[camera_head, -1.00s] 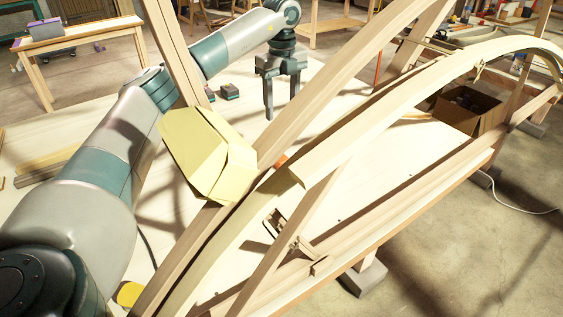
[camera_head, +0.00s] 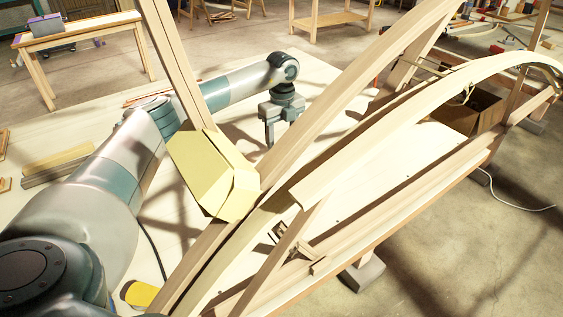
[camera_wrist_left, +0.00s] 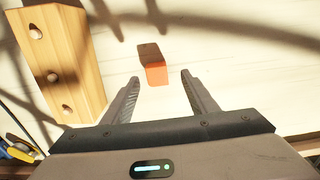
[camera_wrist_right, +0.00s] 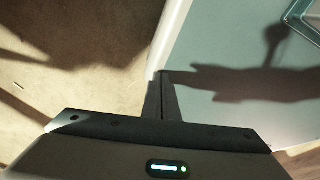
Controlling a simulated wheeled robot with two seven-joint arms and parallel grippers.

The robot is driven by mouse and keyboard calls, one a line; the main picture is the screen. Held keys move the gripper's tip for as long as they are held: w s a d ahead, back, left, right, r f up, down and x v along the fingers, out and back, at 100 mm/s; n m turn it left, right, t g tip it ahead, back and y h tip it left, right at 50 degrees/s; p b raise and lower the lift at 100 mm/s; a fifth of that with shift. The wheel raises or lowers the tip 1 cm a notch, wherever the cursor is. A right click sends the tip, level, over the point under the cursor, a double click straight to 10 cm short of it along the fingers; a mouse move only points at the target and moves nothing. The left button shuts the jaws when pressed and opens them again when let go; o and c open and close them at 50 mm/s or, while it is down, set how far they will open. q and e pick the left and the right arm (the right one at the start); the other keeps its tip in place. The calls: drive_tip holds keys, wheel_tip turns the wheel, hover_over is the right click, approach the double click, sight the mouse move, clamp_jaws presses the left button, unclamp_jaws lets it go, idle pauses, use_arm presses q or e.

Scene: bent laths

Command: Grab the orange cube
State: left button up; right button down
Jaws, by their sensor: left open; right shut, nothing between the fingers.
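The orange cube (camera_wrist_left: 156,74) lies on the pale board in the left wrist view, its front face bright orange and its top in brown shadow. It sits at the tips of my left gripper (camera_wrist_left: 160,78), in line with the gap between the open fingers, with nothing gripped. In the head view my left gripper (camera_head: 277,128) points down behind a long bent lath (camera_head: 345,90), its fingertips partly hidden. I cannot make out the cube there. My right gripper (camera_wrist_right: 163,78) is shut and empty in the right wrist view, away from the cube.
A wooden block with holes (camera_wrist_left: 62,60) stands left of the cube. A pale yellow faceted piece (camera_head: 215,175) and an upright post (camera_head: 180,65) stand close to my left arm. Bent laths cross the board's right side. A cardboard box (camera_head: 468,108) is farther back.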

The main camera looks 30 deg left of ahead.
sight(281, 159)
idle(0.3)
use_arm(q)
drive_tip(key=shift+s+f+p, duration=0.2)
drive_tip(key=shift+f+p, duration=0.25)
drive_tip(key=f, duration=0.1)
drive_tip(key=f+p, duration=0.1)
drive_tip(key=f, duration=0.1)
drive_tip(key=shift+s+d+p, duration=0.15)
drive_tip(key=shift+s+p, duration=0.1)
drive_tip(key=shift+p, duration=0.1)
drive_tip(key=shift+f, duration=0.6)
use_arm(e)
drive_tip(key=shift+s+d+r, duration=0.2)
drive_tip(key=shift+s+r, duration=0.2)
drive_tip(key=shift+r, duration=0.2)
drive_tip(key=shift+s+d+r, duration=0.15)
drive_tip(key=shift+s+r, duration=0.25)
drive_tip(key=shift+r, duration=0.2)
use_arm(q)
drive_tip(key=c, duration=1.1)
use_arm(e)
drive_tip(key=shift+s+g, duration=0.1)
drive_tip(key=shift+g, duration=0.2)
